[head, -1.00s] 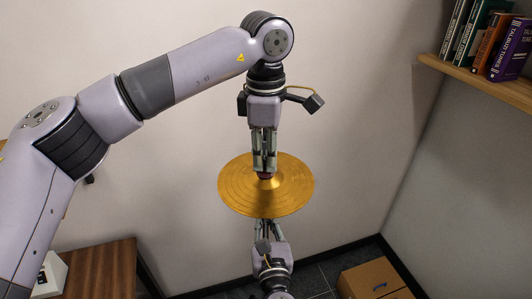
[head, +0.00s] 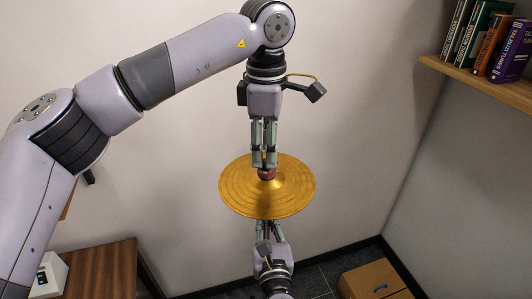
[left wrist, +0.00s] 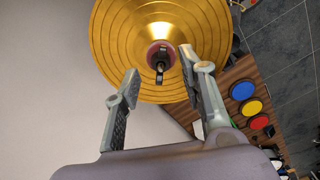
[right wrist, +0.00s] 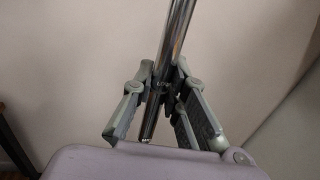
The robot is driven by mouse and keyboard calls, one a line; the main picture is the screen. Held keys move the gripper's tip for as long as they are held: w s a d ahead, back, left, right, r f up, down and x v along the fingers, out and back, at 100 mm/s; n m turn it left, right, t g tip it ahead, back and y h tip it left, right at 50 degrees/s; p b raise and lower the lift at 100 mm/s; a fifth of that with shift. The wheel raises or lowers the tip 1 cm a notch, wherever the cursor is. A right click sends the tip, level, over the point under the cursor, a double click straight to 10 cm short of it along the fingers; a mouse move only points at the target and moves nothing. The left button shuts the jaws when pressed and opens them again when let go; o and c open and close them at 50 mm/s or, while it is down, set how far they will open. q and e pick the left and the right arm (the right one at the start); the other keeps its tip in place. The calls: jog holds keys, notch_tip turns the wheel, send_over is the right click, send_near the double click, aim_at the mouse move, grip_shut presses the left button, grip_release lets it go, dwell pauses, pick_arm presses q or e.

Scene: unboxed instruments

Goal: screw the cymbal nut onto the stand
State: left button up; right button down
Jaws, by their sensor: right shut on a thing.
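The gold cymbal (head: 245,195) sits level on the stand, and fills the top of the left wrist view (left wrist: 112,45). A dark nut (left wrist: 160,70) with small wings shows at its centre, on the rod's top, above a reddish felt washer (left wrist: 152,49). The washer also shows in the head view (head: 267,175). My left gripper (head: 264,164) points down just above it; its fingers (left wrist: 160,76) are apart, with nothing held between them. My right gripper (right wrist: 161,85) is shut on the stand's chrome rod (right wrist: 176,35) below the cymbal.
A bookshelf (head: 490,88) is on the right wall. A cardboard box (head: 372,280) is on the floor at lower right, and a wooden table (head: 105,268) at lower left. Coloured discs (left wrist: 250,107) lie on wood in the left wrist view.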

pick_arm(q)
notch_tip(320, 180, up, 2)
jog(key=shift+r, duration=0.2)
jog(key=shift+o, duration=1.4)
jog(key=shift+n, duration=0.3)
jog(key=shift+o, duration=0.6)
jog(key=shift+d+r+n, duration=0.1)
jog(key=shift+r+n, duration=0.1)
jog(key=shift+n, duration=0.2)
jog(key=n, duration=0.2)
jog(key=r+n, duration=0.1)
jog(key=n, duration=0.2)
jog(key=shift+s+d+r, duration=0.1)
jog(key=shift+s+r, duration=0.05)
jog(key=n, duration=0.2)
jog(key=r+n, duration=0.1)
jog(key=n, duration=0.4)
jog(key=shift+r+n, duration=0.3)
jog(key=shift+r, duration=0.1)
